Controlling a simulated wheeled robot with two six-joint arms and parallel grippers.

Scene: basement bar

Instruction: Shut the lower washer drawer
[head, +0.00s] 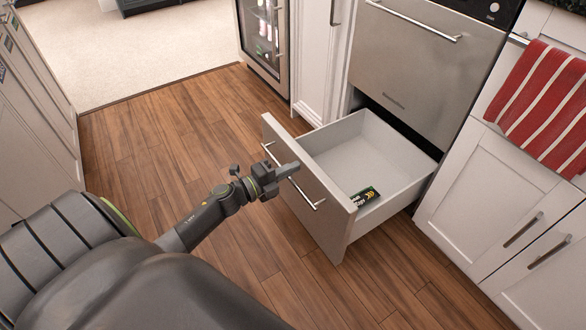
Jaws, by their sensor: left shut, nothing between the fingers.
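The lower washer drawer (310,190) is pulled well out of the steel appliance. Its grey front with a long bar handle (315,205) faces me, and its light grey inside shows. The upper steel drawer (425,65) above is closed. My left gripper (291,168) is shut and empty, its fingertips at the drawer front near the handle. I cannot tell if they touch it. My right gripper is not in view.
White cabinets (500,205) with a red striped towel (545,105) stand to the right. A glass-door cooler (262,35) stands at the back. Grey cabinets (35,110) line the left. The wooden floor (165,130) between is clear.

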